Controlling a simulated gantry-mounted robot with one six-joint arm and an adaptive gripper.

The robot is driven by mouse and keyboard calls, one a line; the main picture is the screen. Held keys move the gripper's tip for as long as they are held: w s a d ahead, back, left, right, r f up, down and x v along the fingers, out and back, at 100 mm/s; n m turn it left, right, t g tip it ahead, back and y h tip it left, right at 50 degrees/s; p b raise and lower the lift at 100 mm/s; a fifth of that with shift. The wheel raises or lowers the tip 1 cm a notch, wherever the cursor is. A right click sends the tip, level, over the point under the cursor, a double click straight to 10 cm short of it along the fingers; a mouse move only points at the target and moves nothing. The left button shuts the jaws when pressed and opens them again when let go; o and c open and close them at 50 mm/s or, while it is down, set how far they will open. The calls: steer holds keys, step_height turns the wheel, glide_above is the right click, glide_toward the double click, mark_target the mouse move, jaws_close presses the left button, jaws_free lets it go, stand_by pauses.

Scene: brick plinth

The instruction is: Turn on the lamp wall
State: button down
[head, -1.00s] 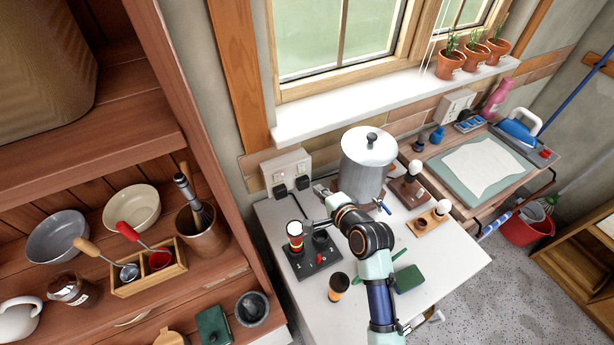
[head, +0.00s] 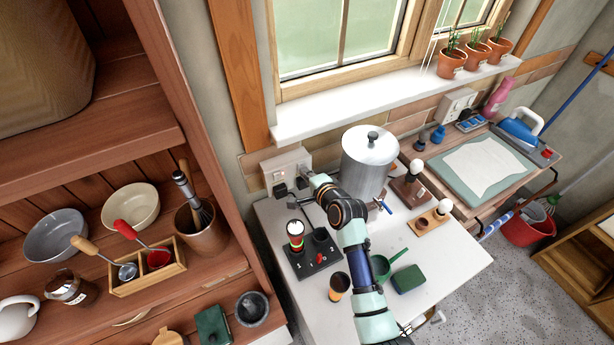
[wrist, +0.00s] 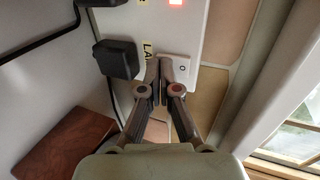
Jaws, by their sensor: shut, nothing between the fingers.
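The wall socket box (head: 288,161) is on the brick strip below the window, with black plugs in it. In the wrist view, a label partly reading "LA" (wrist: 147,51) is beside a black plug (wrist: 115,59). A pale switch plate (wrist: 180,67) is just right of the label. My gripper (wrist: 160,68) is shut and empty, its fingertips over the lower edge of the box between plug and switch plate. I cannot tell whether they touch it. A red light (wrist: 175,3) glows higher on the box. In the head view, my gripper (head: 308,184) is at the box's lower right.
A large metal urn (head: 369,160) stands right of my gripper. A black panel (head: 313,253) with a striped cylinder (head: 296,234) is below. Bulbs on bases (head: 411,188) stand to the right. A green scoop (head: 391,257) and a green block (head: 408,278) lie on the white table.

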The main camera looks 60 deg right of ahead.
steer(key=shift+w+f, duration=0.1)
steer(key=shift+p, duration=0.3)
steer(key=shift+r+p, duration=0.75)
steer(key=shift+r, duration=0.2)
steer(key=f+p+v, duration=0.1)
steer(key=p+v, duration=0.1)
steer(key=v, duration=1.1)
steer(key=shift+s+a, duration=0.2)
steer(key=shift+s, duration=0.3)
steer(key=shift+r, duration=0.15)
